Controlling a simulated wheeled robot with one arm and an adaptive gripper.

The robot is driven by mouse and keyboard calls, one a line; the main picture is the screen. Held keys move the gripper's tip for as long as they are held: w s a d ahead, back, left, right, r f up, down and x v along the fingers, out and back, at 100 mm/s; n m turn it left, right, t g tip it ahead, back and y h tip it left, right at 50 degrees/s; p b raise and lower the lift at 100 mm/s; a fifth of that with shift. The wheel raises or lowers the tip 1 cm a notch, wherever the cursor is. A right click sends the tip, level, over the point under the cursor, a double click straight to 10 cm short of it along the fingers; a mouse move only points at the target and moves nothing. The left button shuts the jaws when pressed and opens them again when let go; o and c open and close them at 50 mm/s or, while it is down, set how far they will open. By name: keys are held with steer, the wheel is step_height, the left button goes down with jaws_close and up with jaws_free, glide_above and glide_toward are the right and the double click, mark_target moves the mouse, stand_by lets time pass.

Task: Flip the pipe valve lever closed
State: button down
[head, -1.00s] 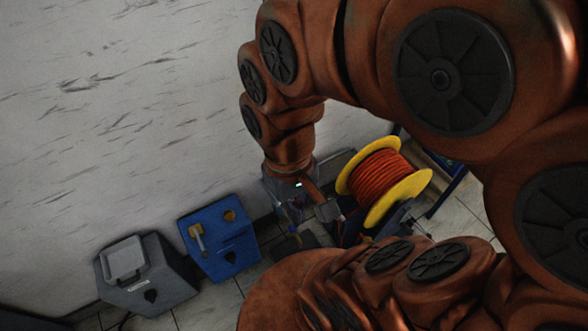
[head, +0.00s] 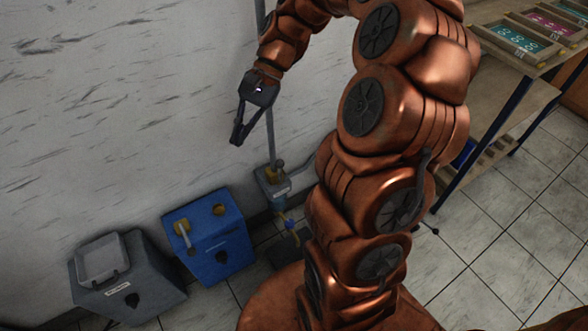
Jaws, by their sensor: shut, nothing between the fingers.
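A grey vertical pipe (head: 270,130) runs down the wall to a grey box with a yellowish fitting (head: 272,186). Below it sits a small blue and yellow part (head: 289,222), which looks like the valve; its lever position is too small to tell. My gripper (head: 237,139) is left of the pipe and higher than the box, in front of the wall. Its dark fingers meet at the tips, pointing down, with nothing held. It appears apart from the pipe and valve.
A blue box with a pale lever (head: 222,255) and a grey box with a framed top (head: 128,290) stand on the floor by the wall. A table with small trays (head: 515,75) is at the right. Tiled floor (head: 480,270) is clear.

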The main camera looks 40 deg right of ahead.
steer(key=w+d+f+m+t+y+b, duration=0.2)
steer(key=w+d+f+m+b, duration=0.15)
steer(key=d+f, duration=0.4)
steer(key=w+d+f+m+t+y+b, duration=0.1)
steer(key=w+d+f+m+t+b, duration=0.15)
steer(key=d+f+m, duration=0.4)
steer(key=s+d+f+m+t+b, duration=0.1)
steer(key=s+d+f+m+b, duration=0.1)
steer(key=d+f, duration=0.5)
steer(key=s+d+f+m+t+b, duration=0.2)
steer(key=d+f+m+b, duration=0.1)
steer(key=d+f, duration=0.4)
steer(key=d, duration=0.3)
steer(key=shift+s+f+m, duration=0.25)
steer(key=shift+f+m, duration=0.05)
steer(key=shift+f, duration=0.05)
steer(key=shift+a+t, duration=0.1)
steer(key=shift+t, duration=0.15)
steer(key=b, duration=0.1)
glide_toward(280, 173)
steer(key=shift+w+a+r+b, duration=0.1)
steer(key=shift+w+a, duration=0.2)
steer(key=shift+a, duration=0.35)
steer(key=shift+w+a+r+b, duration=0.15)
steer(key=shift+w+a, duration=0.2)
steer(key=shift+a, duration=0.25)
steer(key=shift+w+a+b, duration=0.1)
steer(key=shift+w+a, duration=0.2)
steer(key=shift+a, duration=0.35)
steer(key=shift+r, duration=0.1)
